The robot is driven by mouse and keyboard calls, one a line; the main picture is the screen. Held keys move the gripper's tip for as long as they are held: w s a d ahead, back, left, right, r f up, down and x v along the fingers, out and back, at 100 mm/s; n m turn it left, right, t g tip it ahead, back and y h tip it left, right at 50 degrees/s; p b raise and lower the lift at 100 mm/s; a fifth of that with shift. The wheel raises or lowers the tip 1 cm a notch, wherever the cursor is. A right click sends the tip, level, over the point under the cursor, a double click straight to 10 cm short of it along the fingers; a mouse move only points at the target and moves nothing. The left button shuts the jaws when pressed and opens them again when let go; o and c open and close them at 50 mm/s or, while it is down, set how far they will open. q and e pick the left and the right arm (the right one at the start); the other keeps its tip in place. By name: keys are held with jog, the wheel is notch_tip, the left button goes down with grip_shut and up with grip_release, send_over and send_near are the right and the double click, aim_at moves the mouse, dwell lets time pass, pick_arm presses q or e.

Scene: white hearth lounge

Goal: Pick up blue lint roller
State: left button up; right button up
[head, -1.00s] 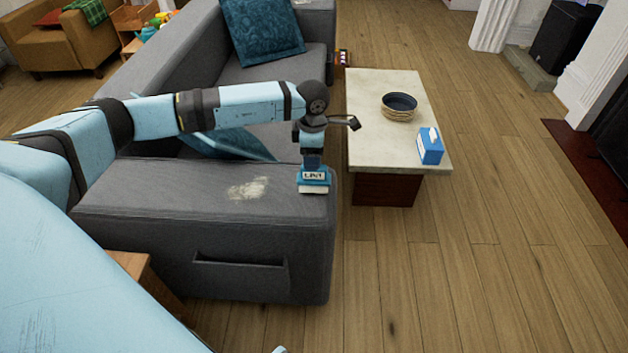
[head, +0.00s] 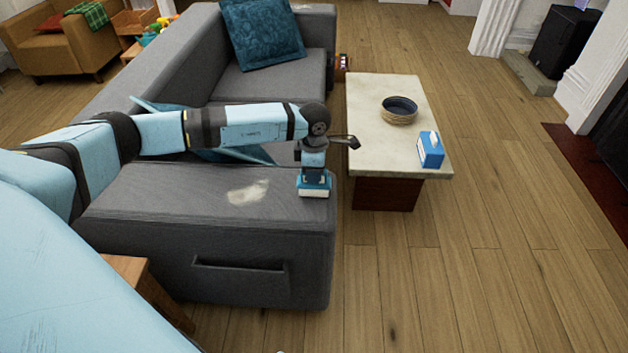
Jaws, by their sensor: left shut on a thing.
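The blue lint roller (head: 314,189), a small blue and white block, is at the front right corner of the grey sofa armrest (head: 150,215). My left gripper (head: 314,180) points down from above and is shut on the lint roller. Its fingertips are largely hidden by the wrist and the roller. I cannot tell whether the roller still touches the armrest. A pale patch (head: 248,192) lies on the armrest to the left of the roller. My right gripper is not in view.
A low stone-topped table (head: 375,145) stands right of the sofa, with a dark-lined woven bowl (head: 399,111) and a blue tissue box (head: 430,150) on it. A teal cushion (head: 262,35) rests on the sofa. The wooden floor (head: 480,280) at the front right is clear.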

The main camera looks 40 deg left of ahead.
pick_arm(q)
notch_tip(320, 180, up, 20)
jog(key=p, duration=0.2)
dwell(0.4)
jog(key=shift+o, duration=0.6)
jog(key=shift+d, duration=0.1)
